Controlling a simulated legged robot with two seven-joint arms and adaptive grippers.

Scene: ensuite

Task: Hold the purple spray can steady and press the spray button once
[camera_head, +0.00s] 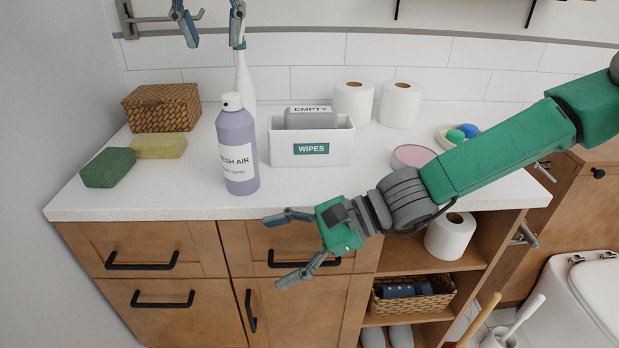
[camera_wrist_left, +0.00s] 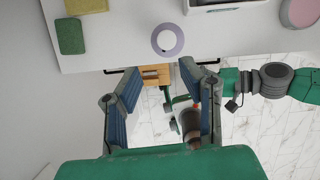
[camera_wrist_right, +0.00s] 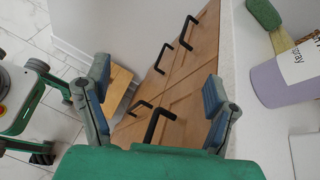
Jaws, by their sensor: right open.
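The purple spray can (camera_head: 238,150) stands upright near the front edge of the white counter, its white cap on top and its label facing me. The left wrist view shows the can (camera_wrist_left: 158,41) from above, and the right wrist view shows its side (camera_wrist_right: 272,84). My left gripper (camera_head: 213,42) hangs at the top of the head view, above the counter, open and empty. Its fingers in the left wrist view (camera_wrist_left: 162,82) are apart from the can. My right gripper (camera_head: 275,252) is open and empty in front of the cabinet, below and right of the can, not touching it.
A white spray bottle (camera_head: 244,80) stands behind the can. A wipes box (camera_head: 310,161) is to its right. A green sponge (camera_head: 108,167), a yellow sponge (camera_head: 159,146) and a wicker basket (camera_head: 161,112) are to its left. Drawer handles (camera_head: 142,265) project below the counter.

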